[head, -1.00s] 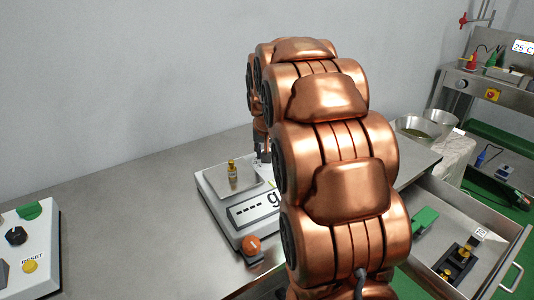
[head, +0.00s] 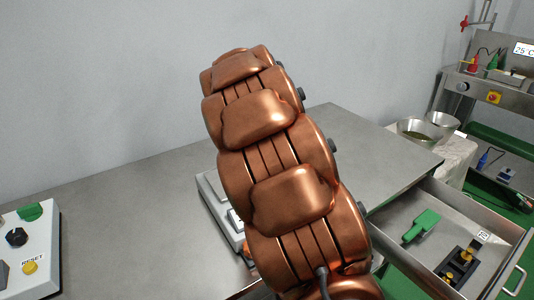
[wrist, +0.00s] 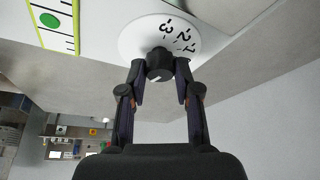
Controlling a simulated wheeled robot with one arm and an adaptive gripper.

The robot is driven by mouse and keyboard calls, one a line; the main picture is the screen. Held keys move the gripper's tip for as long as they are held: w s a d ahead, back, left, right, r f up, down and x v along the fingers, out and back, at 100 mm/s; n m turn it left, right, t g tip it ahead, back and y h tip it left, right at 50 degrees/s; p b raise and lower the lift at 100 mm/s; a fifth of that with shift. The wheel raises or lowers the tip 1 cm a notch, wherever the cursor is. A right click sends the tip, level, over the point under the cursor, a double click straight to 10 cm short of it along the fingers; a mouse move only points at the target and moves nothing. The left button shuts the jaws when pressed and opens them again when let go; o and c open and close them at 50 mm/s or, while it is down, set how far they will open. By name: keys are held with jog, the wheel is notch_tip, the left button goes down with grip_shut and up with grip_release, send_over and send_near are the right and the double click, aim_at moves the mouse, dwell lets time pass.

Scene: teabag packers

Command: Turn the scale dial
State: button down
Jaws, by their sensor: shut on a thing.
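In the wrist view a dark round knob with a light pointer mark, the scale dial (wrist: 159,64), sits on a white disc (wrist: 140,40) marked 1, 2 and 3. My gripper (wrist: 160,72) has one finger on each side of the knob and is shut on it. In the head view the white scale (head: 207,192) stands on the steel table, and only its left edge shows. My copper arm covers the rest of it, as well as my gripper and the dial.
A white control box (head: 35,245) with a RESET label stands at the left of the table. An open drawer (head: 400,200) at the right holds a green item (head: 422,227) and a black holder (head: 458,266). The steel table (head: 120,215) is clear between the box and the scale.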

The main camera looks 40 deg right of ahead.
dwell(0.3)
jog(key=c, duration=0.8)
grip_release()
jog(key=v, duration=1.2)
jog(key=shift+s, duration=0.1)
